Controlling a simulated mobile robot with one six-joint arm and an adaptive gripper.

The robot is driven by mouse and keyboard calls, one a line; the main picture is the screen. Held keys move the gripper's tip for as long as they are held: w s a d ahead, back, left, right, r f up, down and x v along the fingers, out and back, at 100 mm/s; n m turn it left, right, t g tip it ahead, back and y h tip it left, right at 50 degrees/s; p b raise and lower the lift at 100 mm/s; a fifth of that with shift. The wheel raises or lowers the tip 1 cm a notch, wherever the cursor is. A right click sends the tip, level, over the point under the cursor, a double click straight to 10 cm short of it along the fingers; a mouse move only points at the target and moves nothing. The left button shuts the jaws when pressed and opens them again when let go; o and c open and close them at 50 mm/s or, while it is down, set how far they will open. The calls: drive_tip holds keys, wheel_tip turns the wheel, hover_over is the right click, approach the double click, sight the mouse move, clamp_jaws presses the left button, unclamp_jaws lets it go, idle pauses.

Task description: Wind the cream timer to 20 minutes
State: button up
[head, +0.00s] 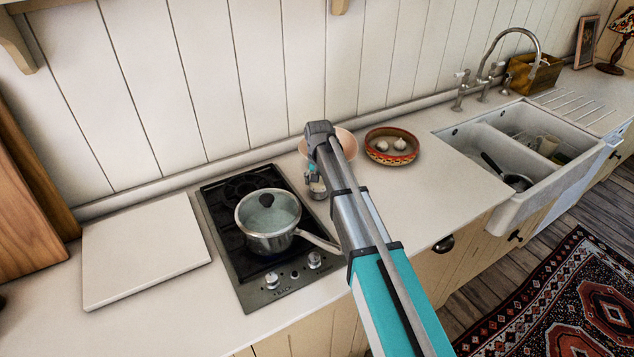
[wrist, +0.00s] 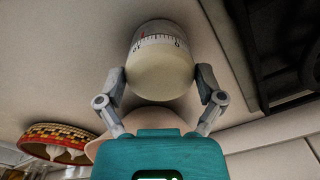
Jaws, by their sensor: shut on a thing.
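The cream timer (wrist: 160,72) fills the upper middle of the wrist view, with a pale band of black scale marks and a red mark left of centre.
A pan with a glass lid (head: 268,213) stands on the black hob (head: 240,262), its handle pointing towards my arm. A pinkish bowl (head: 346,141) is close behind my gripper. A patterned bowl (head: 374,155) with garlic stands to its right. Counter before the sink (head: 489,195) is clear.

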drive_tip(key=m, duration=1.3)
drive_tip(key=shift+m, duration=0.4)
drive_tip(key=o, duration=0.9)
drive_tip(key=shift+c, duration=0.2)
drive_tip(key=shift+r, duration=0.15)
